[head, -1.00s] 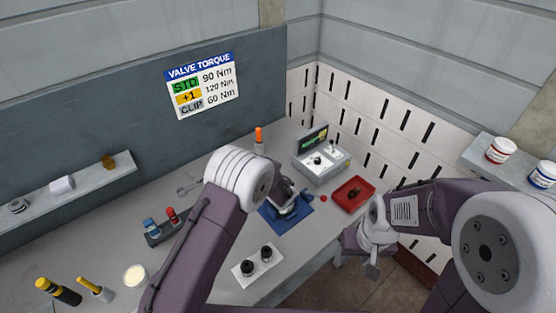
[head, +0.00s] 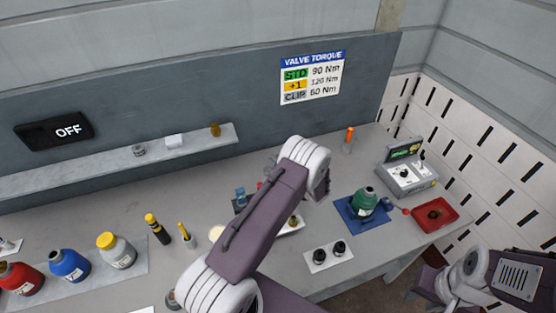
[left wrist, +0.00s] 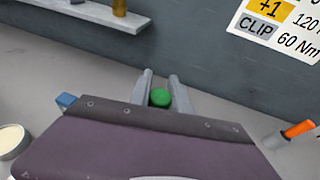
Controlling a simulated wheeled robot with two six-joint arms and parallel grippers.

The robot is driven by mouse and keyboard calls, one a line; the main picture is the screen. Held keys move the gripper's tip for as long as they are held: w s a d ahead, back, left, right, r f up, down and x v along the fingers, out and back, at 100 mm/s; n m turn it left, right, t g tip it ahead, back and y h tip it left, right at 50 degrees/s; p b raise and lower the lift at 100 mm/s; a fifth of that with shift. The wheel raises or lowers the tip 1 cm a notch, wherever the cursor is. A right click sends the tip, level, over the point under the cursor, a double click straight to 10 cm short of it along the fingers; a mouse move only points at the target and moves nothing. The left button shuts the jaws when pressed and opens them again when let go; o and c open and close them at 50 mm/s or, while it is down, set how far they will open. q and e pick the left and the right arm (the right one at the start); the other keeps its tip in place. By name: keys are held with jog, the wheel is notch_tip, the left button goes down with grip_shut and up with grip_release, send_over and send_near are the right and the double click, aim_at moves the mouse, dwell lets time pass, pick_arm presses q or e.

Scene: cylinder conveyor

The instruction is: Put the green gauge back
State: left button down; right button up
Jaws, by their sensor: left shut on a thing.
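In the left wrist view, my left gripper (left wrist: 160,82) is shut on a round green thing, seemingly the green gauge (left wrist: 160,98), held between its two fingers. My arm hides the rest of it. In the head view, my left forearm covers this gripper and the gauge. A rack at mid-table, partly behind my arm, holds a blue gauge (head: 240,194) and a red one (head: 259,185). The blue one also shows at the left of the wrist view (left wrist: 66,100). My right gripper (head: 448,290) is low at the right, off the table; its jaws are unclear.
A green bottle-shaped valve (head: 366,203) stands on a blue mat (head: 350,212). Beside it are a red tray (head: 450,222), a grey test box (head: 408,178) and a plate with two black knobs (head: 318,262). An orange-handled tool (head: 349,135) stands behind. Bottles and yellow-topped tools stand left.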

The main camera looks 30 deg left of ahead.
pick_arm(q)
jog(key=f+b, duration=0.1)
jog(key=f, duration=0.1)
jog(key=f+b, duration=0.1)
jog(key=f, duration=0.1)
jog(key=f+b, duration=0.1)
jog(key=shift+w+a+f+b, duration=0.15)
jog(key=shift+a+f+b, duration=0.1)
jog(key=shift+f+b, duration=0.15)
jog(key=shift+a, duration=0.15)
jog(key=shift+f, duration=0.1)
jog(key=shift+d, duration=0.2)
jog(key=shift+a, duration=0.1)
jog(key=shift+b, duration=0.4)
dwell(0.3)
